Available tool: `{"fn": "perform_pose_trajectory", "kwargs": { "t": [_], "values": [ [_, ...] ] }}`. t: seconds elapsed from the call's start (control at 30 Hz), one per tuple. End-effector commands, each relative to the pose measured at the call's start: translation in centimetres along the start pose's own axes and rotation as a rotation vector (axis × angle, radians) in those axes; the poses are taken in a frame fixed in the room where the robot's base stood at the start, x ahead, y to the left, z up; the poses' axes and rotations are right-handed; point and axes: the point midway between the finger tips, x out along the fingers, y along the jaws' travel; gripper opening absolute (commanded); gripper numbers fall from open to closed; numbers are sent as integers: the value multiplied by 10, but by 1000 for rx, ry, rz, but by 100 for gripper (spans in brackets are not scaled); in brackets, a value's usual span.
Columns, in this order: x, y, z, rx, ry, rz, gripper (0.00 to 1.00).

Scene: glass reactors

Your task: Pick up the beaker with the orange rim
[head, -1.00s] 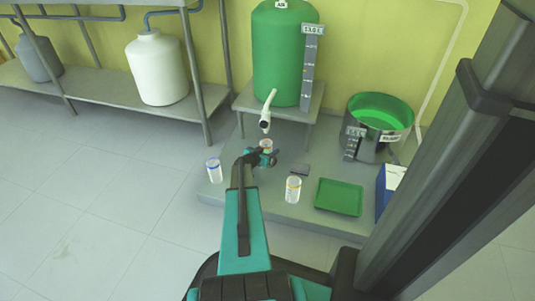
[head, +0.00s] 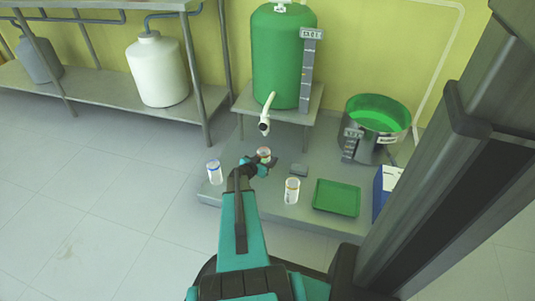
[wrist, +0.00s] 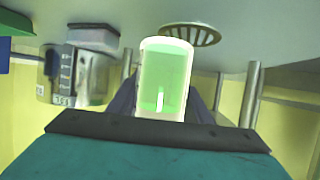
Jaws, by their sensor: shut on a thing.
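My gripper (head: 262,163) is shut on a clear beaker (head: 264,153) with a reddish-orange rim, below and a little toward me from the white spout (head: 264,125). In the wrist view the held beaker (wrist: 165,78) stands between the dark fingers, with green showing through it; its rim colour is not clear there. A beaker with a blue rim (head: 214,173) stands to the left of the gripper. A beaker with a yellowish rim (head: 292,192) stands to the right. I cannot tell how high the held beaker is above the platform.
A green tank (head: 280,60) stands on a table behind. On the low grey platform (head: 245,205) are a small grey block (head: 299,169), a green tray (head: 337,197), a blue and white box (head: 386,190) and a green-lined tub (head: 375,120). A drain grate (wrist: 190,35) shows in the wrist view.

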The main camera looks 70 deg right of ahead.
Motion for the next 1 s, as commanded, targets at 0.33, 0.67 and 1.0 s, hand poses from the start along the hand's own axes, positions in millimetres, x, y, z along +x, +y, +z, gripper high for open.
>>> {"fn": "perform_pose_trajectory", "kwargs": {
  "t": [0.33, 0.67, 1.0],
  "values": [
    [-46, 24, 12, -1, -1, 0, 21],
    [-60, 31, 17, 0, 0, -1, 21],
    [-60, 31, 18, 0, 0, 0, 21]
  ]
}}
